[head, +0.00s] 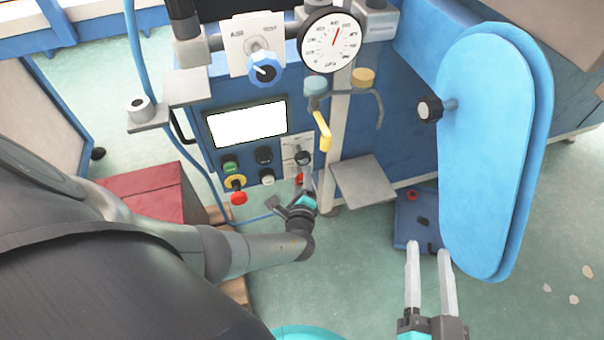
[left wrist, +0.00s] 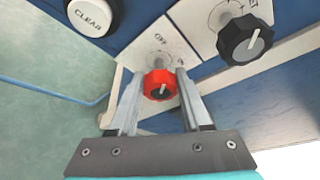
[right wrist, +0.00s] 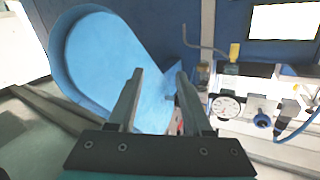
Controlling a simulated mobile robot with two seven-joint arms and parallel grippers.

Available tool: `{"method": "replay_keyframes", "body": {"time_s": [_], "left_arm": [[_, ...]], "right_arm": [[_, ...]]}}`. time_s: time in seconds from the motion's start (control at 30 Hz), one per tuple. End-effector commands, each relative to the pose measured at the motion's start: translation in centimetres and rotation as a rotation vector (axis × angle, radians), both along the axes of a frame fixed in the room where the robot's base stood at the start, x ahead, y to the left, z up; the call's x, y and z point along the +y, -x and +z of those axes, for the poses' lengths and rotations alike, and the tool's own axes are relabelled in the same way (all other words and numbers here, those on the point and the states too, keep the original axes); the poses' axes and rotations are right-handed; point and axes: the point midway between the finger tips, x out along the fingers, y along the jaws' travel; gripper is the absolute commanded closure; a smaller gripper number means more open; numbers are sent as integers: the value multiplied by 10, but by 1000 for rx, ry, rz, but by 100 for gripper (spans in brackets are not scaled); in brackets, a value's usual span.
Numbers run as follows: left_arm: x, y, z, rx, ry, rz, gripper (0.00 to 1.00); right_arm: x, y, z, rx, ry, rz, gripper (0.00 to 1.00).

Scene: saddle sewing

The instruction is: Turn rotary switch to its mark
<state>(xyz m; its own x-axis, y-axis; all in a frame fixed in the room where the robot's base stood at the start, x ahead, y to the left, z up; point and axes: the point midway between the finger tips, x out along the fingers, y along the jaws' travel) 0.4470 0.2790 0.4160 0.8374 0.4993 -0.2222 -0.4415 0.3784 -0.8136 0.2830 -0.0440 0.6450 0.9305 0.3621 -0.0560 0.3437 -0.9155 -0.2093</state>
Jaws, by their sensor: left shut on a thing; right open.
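A red rotary switch knob (left wrist: 159,85) with a white pointer line sits on a white plate (left wrist: 150,50) on the blue panel. In the left wrist view it lies between the two fingertips of my left gripper (left wrist: 160,78), which is shut on it. The plate has small printed marks, too small to read. In the head view my left gripper (head: 304,190) is at the panel's lower right and mostly covers the red knob (head: 299,178). My right gripper (head: 428,246) is open and empty, apart from the panel, and also shows in the right wrist view (right wrist: 160,75).
A black rotary knob (left wrist: 245,40) is close to the red one. A white CLEAR button (left wrist: 95,14) is at upper left. Several buttons (head: 231,168) lie left of my left gripper. A large blue padded board (head: 490,150) stands near my right gripper. A grey shelf (head: 362,182) juts out.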

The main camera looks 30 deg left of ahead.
Motion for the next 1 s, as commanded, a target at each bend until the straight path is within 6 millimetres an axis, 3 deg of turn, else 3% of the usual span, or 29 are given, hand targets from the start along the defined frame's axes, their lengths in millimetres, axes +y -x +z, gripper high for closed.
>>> {"method": "replay_keyframes", "body": {"time_s": [0.8,0.83,1.0], "left_arm": [[0,1,-1,-85,76,2,100],[0,1,-1,-85,76,2,49],[0,1,-1,-85,76,2,30]], "right_arm": [[0,0,0,0,0,0,50],[0,0,0,0,0,0,50],[0,0,0,0,0,0,50]]}}
